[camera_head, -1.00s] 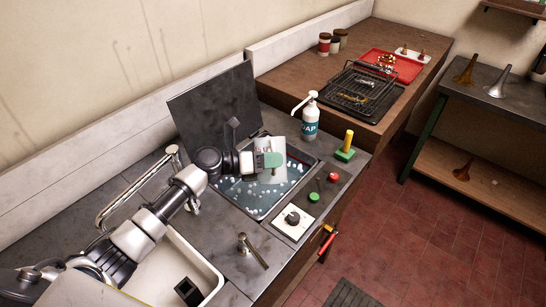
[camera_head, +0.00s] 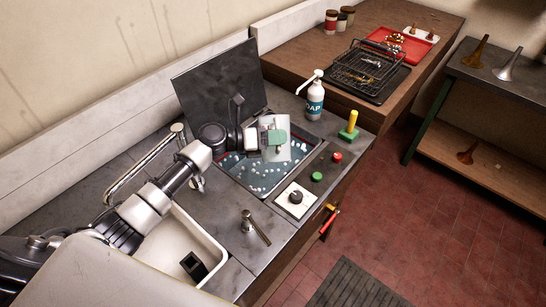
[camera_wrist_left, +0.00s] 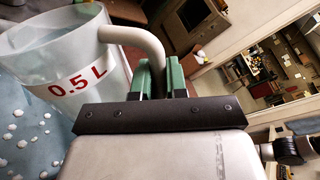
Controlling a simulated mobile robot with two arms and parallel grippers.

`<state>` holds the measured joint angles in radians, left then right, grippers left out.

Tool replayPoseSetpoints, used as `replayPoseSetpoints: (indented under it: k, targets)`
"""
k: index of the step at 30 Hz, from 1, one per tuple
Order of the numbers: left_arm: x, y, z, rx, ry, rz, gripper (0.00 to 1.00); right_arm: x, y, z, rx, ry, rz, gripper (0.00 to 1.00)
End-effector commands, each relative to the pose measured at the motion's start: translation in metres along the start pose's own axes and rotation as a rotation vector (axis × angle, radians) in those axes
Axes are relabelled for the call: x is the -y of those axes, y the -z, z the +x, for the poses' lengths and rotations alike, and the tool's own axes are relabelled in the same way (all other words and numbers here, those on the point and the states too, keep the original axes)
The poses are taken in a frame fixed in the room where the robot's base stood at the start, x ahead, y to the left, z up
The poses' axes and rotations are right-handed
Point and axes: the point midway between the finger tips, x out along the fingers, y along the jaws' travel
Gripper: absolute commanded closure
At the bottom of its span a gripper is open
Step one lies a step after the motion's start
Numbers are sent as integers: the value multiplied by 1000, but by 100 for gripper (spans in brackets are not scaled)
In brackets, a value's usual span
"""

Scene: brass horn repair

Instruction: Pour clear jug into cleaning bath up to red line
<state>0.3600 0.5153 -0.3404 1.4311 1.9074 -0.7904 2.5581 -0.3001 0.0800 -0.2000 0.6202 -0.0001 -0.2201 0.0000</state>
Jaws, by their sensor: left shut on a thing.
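The clear jug (camera_wrist_left: 75,60), marked "0.5 L" in red, leans at the left of the left wrist view. My left gripper (camera_wrist_left: 160,80) is shut on its handle with green fingers. In the head view the left gripper (camera_head: 275,137) is over the far part of the cleaning bath (camera_head: 258,180); the jug is hard to make out there. The bath holds blue-grey liquid with white foam flecks. Its foamy liquid also shows below the jug in the left wrist view. My right gripper is not in view.
A dark raised lid (camera_head: 215,85) stands behind the bath. A soap bottle (camera_head: 315,100) and a yellow-handled green block (camera_head: 349,127) stand to its right. Green and red buttons and a dial panel (camera_head: 295,198) line the front. A sink (camera_head: 185,250) is at lower left.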

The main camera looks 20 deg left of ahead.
Motion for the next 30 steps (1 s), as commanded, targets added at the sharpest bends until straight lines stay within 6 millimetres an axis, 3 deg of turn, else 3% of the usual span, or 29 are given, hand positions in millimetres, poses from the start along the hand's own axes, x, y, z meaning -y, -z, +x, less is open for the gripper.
replayPoseSetpoints:
  k: [19,30]
  targets:
    - [7,-12,-1,-2,8,-62,100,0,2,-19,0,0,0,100]
    - [7,-12,-1,-3,10,-71,100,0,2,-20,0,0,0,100]
